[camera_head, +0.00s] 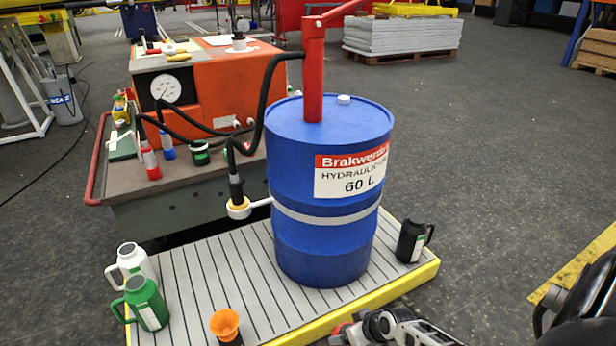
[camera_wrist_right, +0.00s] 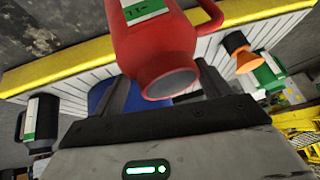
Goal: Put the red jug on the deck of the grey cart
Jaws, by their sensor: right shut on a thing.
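The red jug (camera_wrist_right: 155,45) is large in the right wrist view, with a white and green label and a handle at upper right. My right gripper (camera_wrist_right: 163,88) is shut on it, with dark fingers on either side of its body. In the head view only a bit of red shows beside this gripper (camera_head: 362,328) at the bottom edge. The grey cart (camera_head: 187,189) stands behind the slatted platform at left, with a red handle rail. It carries an orange machine (camera_head: 225,75). My left gripper is not in view.
A blue drum (camera_head: 325,235) with a red pump stands on the slatted platform (camera_head: 215,265). A white jug (camera_head: 132,262), a green jug (camera_head: 147,303), an orange funnel (camera_head: 225,325) and a black jug (camera_head: 411,242) stand there too. Bottles and a green can occupy the cart's front deck. A black hose hangs between.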

